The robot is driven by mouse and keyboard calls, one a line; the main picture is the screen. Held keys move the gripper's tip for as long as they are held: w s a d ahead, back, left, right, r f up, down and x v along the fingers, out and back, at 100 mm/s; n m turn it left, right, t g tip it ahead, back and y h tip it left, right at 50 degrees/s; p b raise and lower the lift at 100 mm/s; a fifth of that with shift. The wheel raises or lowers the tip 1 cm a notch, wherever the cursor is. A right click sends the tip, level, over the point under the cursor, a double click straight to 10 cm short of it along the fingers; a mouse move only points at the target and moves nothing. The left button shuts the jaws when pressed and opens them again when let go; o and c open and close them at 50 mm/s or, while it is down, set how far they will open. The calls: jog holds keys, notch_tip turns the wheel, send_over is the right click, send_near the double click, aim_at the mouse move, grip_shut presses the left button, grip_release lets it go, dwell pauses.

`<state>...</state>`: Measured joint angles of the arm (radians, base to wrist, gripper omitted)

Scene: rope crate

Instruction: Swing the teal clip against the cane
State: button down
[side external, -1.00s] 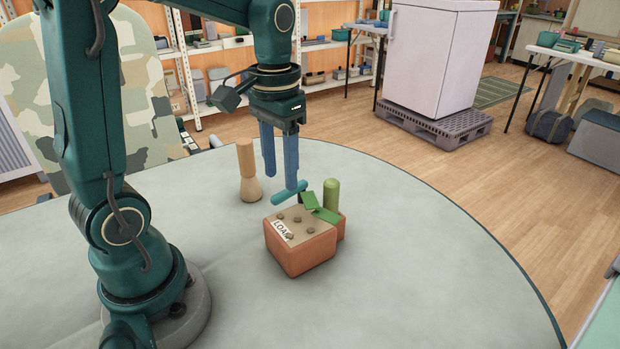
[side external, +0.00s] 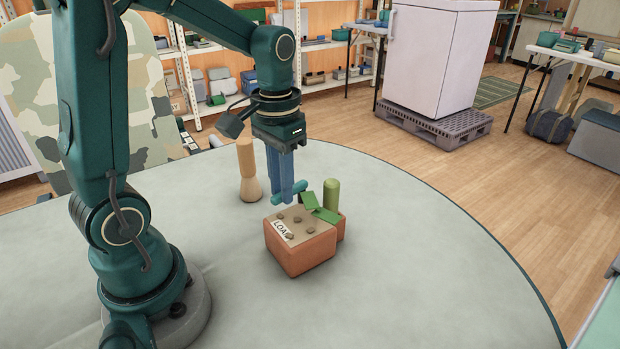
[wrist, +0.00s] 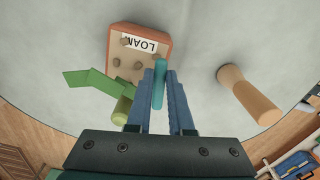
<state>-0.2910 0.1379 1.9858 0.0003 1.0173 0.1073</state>
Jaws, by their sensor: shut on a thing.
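The teal clip (side external: 297,187) is a short round bar. My gripper (side external: 283,197) is shut on it above the back of the planter box. In the wrist view the teal clip (wrist: 158,84) lies between the blue fingers of my gripper (wrist: 160,78). An upright green round-topped post (side external: 331,194), which looks like the cane, stands at the back right of the box, to the right of the clip. A bent flat green strip (side external: 323,212) lies between them; whether the clip touches it I cannot tell. The post also shows in the wrist view (wrist: 122,108).
The terracotta box (side external: 300,256) has a LOAM label and several pebbles on its top. A wooden peg with a flared base (side external: 248,172) stands to the left of my gripper. The grey round table (side external: 420,270) is clear in front and to the right.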

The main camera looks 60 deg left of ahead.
jog(key=shift+d, duration=0.15)
jog(key=n, duration=0.2)
jog(key=d+n, duration=0.1)
jog(key=shift+w, duration=0.25)
jog(key=n, duration=0.2)
jog(key=d+n, duration=0.1)
jog(key=shift+w+n, duration=0.4)
jog(key=n, duration=0.1)
jog(key=w+d+n, duration=0.1)
jog(key=n, duration=0.1)
jog(key=shift+w+d+n, duration=0.1)
jog(key=shift+w+n, duration=0.15)
jog(key=shift+n, duration=0.55)
jog(key=shift+w+n, duration=0.25)
jog(key=shift+n, duration=0.55)
jog(key=c, duration=0.8)
grip_release()
